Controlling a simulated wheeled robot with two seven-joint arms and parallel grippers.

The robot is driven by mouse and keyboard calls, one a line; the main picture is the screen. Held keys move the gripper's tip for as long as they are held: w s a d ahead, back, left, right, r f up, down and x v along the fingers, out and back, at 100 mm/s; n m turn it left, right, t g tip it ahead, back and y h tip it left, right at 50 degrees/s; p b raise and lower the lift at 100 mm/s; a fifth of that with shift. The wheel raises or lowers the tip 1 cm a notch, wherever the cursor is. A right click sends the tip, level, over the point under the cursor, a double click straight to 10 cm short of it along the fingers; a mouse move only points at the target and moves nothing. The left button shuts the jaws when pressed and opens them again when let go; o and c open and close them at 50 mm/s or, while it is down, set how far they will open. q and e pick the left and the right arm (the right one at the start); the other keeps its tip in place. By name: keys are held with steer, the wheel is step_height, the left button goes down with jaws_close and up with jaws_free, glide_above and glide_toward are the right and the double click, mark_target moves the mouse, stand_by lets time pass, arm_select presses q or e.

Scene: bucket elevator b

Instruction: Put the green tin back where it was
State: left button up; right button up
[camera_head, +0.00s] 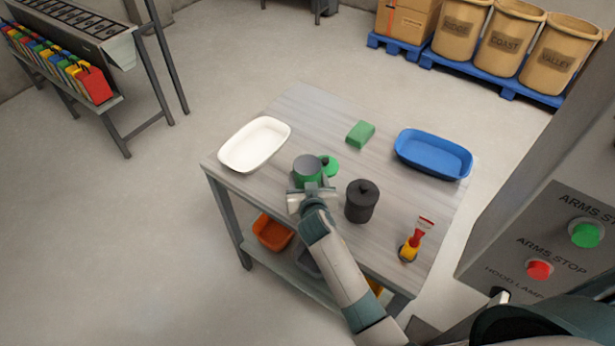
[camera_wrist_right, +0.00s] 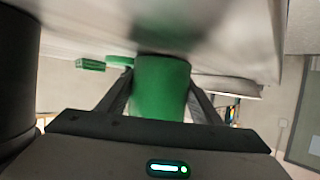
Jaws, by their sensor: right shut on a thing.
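The green tin (camera_head: 307,172) is upright at the middle of the grey table, with a grey round top showing. My right gripper (camera_head: 311,190) is shut on it from the near side. In the right wrist view, the tin (camera_wrist_right: 160,88) sits between the two fingers (camera_wrist_right: 160,105). Its base is at or very near the tabletop; I cannot tell whether it touches. A flat green round piece (camera_head: 329,165) lies just right of and behind the tin. My left gripper is not in view.
A dark lidded canister (camera_head: 361,202) stands close right of my right gripper. A white tray (camera_head: 255,145) is at the left, a green block (camera_head: 361,134) at the back, a blue tray (camera_head: 432,155) at the right.

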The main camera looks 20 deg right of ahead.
steer(key=shift+f, duration=0.15)
steer(key=o, duration=1.3)
steer(key=shift+r, duration=0.25)
steer(key=shift+s+a, duration=0.15)
steer(key=shift+s, duration=0.4)
steer(key=b+v, duration=0.2)
steer(key=v, duration=0.9)
steer(key=shift+w+r+b, duration=0.1)
steer(key=shift+r+b, duration=0.1)
steer(key=shift+b, duration=0.15)
